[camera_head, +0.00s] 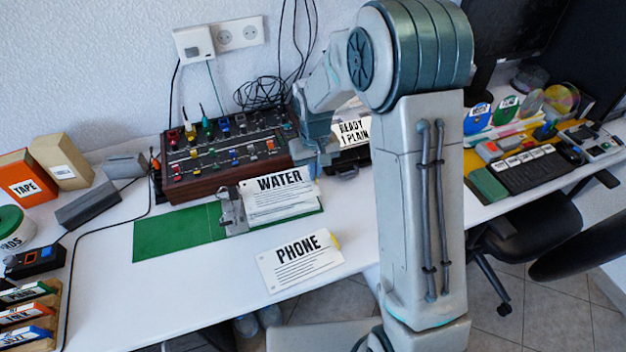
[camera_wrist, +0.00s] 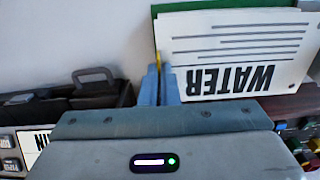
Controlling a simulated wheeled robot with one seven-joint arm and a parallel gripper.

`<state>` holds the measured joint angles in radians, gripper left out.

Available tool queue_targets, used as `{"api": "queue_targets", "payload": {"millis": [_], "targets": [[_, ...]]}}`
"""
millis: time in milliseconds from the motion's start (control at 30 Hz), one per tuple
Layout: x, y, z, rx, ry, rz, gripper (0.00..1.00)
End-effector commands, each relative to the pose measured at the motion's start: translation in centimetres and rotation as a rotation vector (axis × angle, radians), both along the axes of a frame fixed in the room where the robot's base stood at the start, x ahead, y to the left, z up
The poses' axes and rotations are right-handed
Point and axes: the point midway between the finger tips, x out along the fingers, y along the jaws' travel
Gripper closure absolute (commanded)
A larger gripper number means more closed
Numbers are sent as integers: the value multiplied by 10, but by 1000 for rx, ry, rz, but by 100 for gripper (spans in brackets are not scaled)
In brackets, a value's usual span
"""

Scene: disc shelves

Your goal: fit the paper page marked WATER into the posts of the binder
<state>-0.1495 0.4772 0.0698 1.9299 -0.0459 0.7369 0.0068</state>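The green binder (camera_head: 175,233) lies open on the white table, with its metal post mechanism (camera_head: 233,212) along the middle. The white page marked WATER (camera_head: 280,184) is over the binder's right half, its left edge close to the posts. Whether the holes are around the posts cannot be made out. My gripper (camera_head: 321,157) is at the page's right edge. In the wrist view, the fingers (camera_wrist: 159,84) are close together on a yellow tab (camera_wrist: 159,58) at the edge of the WATER page (camera_wrist: 235,50); green binder shows beyond it.
A page marked PHONE (camera_head: 300,260) lies in front of the binder. A control box with coloured knobs (camera_head: 225,155) stands behind it, and a dark tray (camera_head: 348,160) with a READY sign behind my arm. Grey blocks (camera_head: 88,205) are at left.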

Motion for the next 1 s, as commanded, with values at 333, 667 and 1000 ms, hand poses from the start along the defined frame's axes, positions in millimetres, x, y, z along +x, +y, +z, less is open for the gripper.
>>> {"api": "queue_targets", "payload": {"millis": [333,667,1000], "targets": [[3,4,-31,-1,4,1,100],[4,4,-44,0,-1,1,100],[4,4,-47,0,-1,0,77]]}}
